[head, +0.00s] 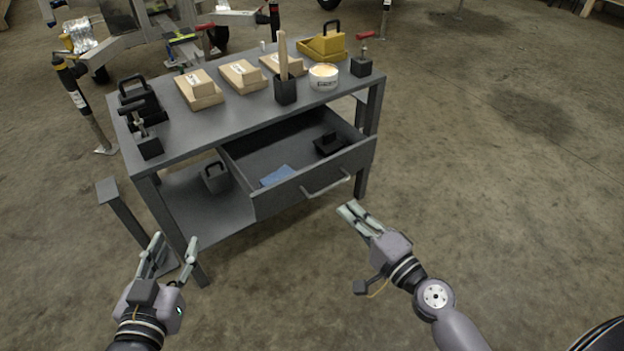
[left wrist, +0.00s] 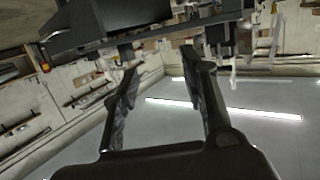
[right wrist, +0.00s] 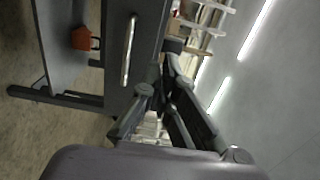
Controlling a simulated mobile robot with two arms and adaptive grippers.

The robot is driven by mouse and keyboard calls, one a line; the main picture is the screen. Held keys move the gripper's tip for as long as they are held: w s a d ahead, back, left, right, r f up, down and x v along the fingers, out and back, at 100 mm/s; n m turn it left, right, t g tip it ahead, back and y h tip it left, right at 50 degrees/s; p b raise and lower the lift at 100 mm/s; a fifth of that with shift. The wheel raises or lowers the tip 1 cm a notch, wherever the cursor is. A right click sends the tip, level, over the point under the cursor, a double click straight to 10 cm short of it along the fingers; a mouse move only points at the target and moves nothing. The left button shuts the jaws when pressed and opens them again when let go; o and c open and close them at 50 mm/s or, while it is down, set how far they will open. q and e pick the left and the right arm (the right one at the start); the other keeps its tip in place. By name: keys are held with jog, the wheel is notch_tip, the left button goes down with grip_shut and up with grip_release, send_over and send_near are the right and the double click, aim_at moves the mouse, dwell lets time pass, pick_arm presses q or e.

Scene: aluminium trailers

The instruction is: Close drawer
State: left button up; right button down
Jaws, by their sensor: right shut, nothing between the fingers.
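The drawer (head: 312,178) of the grey workbench is pulled well out, with a blue item (head: 278,175) and a black item (head: 328,144) inside. Its pale bar handle (head: 326,187) is on the front face. The handle also shows in the right wrist view (right wrist: 128,50). My right gripper (head: 350,211) is shut and empty, a little in front of and below the handle's right end, apparently apart from it. My left gripper (head: 174,250) is open and empty in front of the bench's left leg; its spread fingers show in the left wrist view (left wrist: 165,75).
The workbench top (head: 180,137) carries several tan boxes, a white tub (head: 323,77), a yellow case (head: 322,46) and black tools. A grey post (head: 125,215) stands at the left. Floor right of the bench is clear.

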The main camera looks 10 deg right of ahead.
aim_at(315, 176)
jog(key=p+x, duration=0.2)
jog(key=x, duration=0.9)
jog(key=shift+w+p, duration=0.3)
jog(key=shift+p, duration=0.1)
jog(key=shift+x, duration=0.8)
pick_arm(q)
jog(key=s+a+f+g+y, duration=0.2)
jog(key=s+a+f+g, duration=0.2)
jog(key=s+f+g, duration=0.4)
notch_tip(315, 176, down, 3)
jog(key=shift+s+r+y, duration=0.15)
jog(key=shift+s+y, duration=0.15)
jog(key=shift+s, duration=0.6)
pick_arm(e)
jog(key=shift+a+f, duration=0.1)
